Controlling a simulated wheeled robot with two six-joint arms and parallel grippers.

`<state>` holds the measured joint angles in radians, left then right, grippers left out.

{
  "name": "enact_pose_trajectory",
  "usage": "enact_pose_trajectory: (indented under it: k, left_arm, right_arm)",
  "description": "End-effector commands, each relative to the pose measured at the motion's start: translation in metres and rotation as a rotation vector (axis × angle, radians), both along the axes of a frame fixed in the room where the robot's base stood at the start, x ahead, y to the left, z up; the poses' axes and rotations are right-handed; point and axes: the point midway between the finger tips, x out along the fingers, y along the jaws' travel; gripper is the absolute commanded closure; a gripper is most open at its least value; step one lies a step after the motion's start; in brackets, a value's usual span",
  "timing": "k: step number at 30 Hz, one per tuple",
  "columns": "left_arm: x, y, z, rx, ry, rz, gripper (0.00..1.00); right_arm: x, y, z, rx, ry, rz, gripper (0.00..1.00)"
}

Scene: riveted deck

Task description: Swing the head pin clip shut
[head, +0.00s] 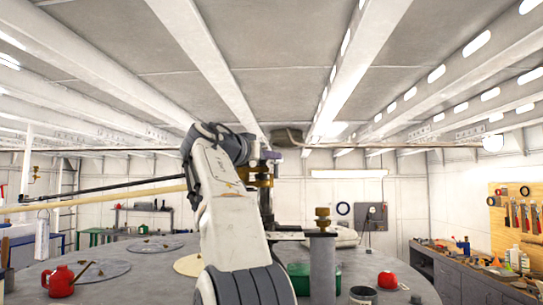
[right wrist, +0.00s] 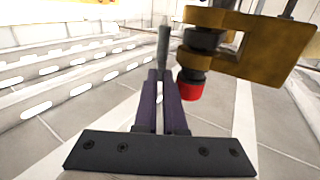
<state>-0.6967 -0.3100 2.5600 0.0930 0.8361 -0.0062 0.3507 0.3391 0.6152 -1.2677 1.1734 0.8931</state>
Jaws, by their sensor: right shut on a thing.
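My right arm rises through the middle of the head view, and its gripper (head: 268,156) is up beside a brass fitting (head: 263,179). In the right wrist view the two purple fingers (right wrist: 161,76) are close together, shut on a slim grey-green bar (right wrist: 163,45) at their tips. I cannot tell for sure whether this bar is the clip. The brass fitting (right wrist: 245,40) is forked, with a dark pin through it and a red end (right wrist: 190,88) just right of the fingers. In the head view my arm hides part of the fitting. My left gripper is not in view.
A grey post with a brass top (head: 322,219) stands right of my arm. A long tan pole (head: 110,197) comes in from the left. A red oil can (head: 60,281), a green box (head: 299,278) and a red item (head: 387,280) are on the round grey top below.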

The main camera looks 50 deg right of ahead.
Motion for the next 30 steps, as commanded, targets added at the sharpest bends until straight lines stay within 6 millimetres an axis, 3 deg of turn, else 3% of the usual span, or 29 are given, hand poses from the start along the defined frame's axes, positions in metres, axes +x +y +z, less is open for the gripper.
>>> enact_pose_trajectory:
  k: [6,8,23,30]
  left_arm:
    - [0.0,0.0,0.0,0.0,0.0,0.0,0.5]
    - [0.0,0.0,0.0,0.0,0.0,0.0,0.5]
    - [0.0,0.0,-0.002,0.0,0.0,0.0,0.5]
    - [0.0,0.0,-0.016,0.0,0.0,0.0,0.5]
  right_arm:
    - [0.0,0.0,0.001,-0.003,-0.001,0.002,1.0]
    - [0.0,0.0,0.001,-0.003,-0.001,0.002,0.8]
    - [-0.001,0.0,0.0,-0.002,0.0,0.012,0.8]
    - [-0.009,-0.001,-0.001,-0.003,-0.004,0.16,0.8]
